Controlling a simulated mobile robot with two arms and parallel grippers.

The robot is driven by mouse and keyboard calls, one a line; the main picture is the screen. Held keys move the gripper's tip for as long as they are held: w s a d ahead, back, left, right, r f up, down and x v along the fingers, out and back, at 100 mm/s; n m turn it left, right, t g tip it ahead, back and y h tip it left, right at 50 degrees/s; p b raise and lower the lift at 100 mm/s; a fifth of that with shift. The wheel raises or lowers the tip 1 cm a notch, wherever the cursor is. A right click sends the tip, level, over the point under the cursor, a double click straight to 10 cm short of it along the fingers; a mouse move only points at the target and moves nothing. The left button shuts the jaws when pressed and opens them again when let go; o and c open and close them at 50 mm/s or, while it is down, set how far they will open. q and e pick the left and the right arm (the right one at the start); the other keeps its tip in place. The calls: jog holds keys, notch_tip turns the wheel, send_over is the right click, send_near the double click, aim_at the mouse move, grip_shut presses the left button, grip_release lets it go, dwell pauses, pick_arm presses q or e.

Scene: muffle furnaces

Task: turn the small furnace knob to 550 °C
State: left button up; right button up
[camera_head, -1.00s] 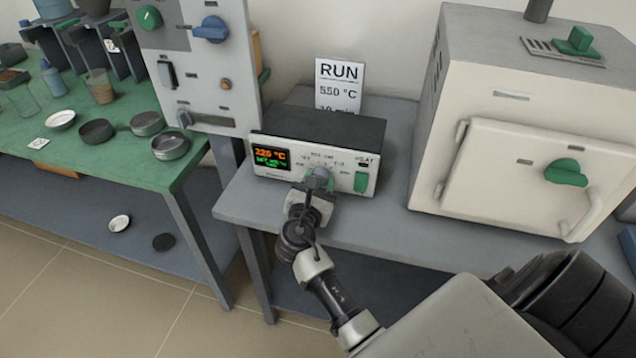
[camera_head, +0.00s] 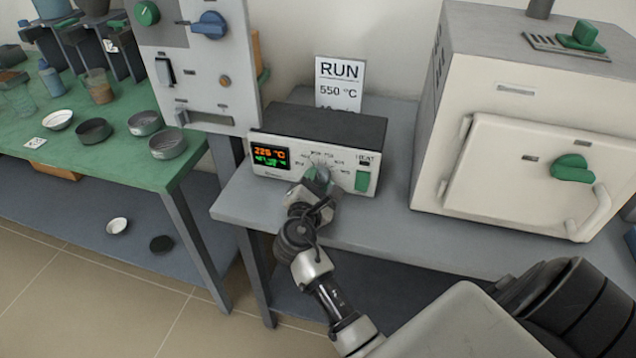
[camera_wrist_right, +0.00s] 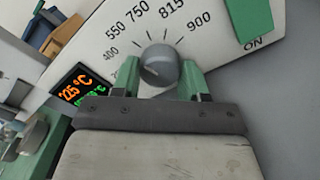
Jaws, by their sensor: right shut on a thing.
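The small furnace controller (camera_head: 345,145) stands on the grey bench, with a dark top and a pale front. In the right wrist view its grey knob (camera_wrist_right: 158,66) sits between the green fingers of my right gripper (camera_wrist_right: 160,76), which is shut on it. Dial labels 400, 550, 750, 815 and 900 show around the knob. A light mark on the knob points to the lower left of that view. The display (camera_head: 271,158) reads about 225 °C in orange, with a green line below. In the head view my right gripper (camera_head: 317,180) largely hides the knob. My left gripper is out of view.
A sign (camera_head: 339,84) behind the controller reads RUN, 550 °C. A green switch (camera_head: 362,181) is right of the knob. A large cream furnace (camera_head: 530,120) stands right. A grey panel (camera_head: 205,65) and a green table (camera_head: 110,165) with dishes are left.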

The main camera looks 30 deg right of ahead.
dwell(0.3)
jog(key=o, duration=0.9)
